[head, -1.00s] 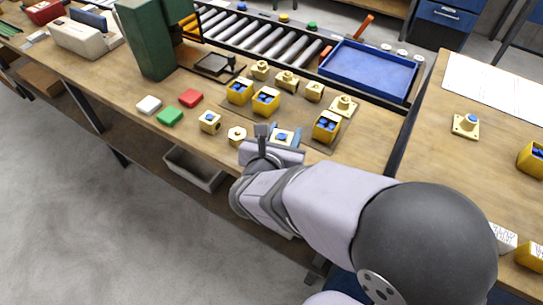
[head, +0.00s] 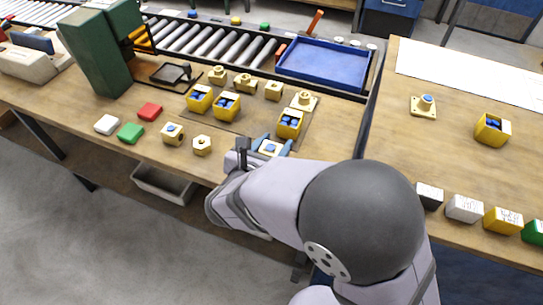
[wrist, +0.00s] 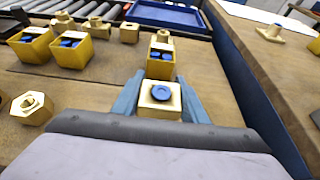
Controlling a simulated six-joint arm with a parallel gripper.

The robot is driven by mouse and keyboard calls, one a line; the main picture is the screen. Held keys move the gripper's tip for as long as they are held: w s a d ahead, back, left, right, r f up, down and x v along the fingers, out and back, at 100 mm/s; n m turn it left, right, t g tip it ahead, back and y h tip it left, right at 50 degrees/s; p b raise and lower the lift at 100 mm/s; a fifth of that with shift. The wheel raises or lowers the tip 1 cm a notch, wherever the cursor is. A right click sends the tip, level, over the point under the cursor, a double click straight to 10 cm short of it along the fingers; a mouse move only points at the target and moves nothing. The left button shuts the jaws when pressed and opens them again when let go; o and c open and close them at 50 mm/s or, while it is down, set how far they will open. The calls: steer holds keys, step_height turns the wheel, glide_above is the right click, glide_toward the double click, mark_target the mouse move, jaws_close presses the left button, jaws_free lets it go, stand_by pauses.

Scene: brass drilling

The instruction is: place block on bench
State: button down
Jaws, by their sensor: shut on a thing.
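The block (wrist: 160,101) is brass with a round blue spot on its top. My gripper (wrist: 160,92) is shut on it, one blue finger on each side. In the head view the block (head: 269,148) shows between the fingers, near the front edge of the left wooden bench (head: 340,140). In the wrist view it is just in front of a yellow bin (wrist: 160,67). Whether the block touches the bench is hidden. A second wooden bench (head: 440,150) stands to the right, across a dark gap.
Yellow bins (head: 227,106) and brass parts (head: 202,146) stand around the gripper. Red, green and white pieces (head: 130,133) lie to the left. A blue tray (head: 325,62) is behind. Labelled blocks (head: 464,208) line the right bench's front; its middle has bare room.

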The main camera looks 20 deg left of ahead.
steer(key=shift+f, duration=2.3)
steer(key=shift+f+b, duration=0.25)
steer(key=shift+b, duration=0.1)
steer(key=c, duration=1.1)
jaws_free()
steer(key=shift+r, duration=0.2)
steer(key=v, duration=1.2)
steer(key=shift+p, duration=0.3)
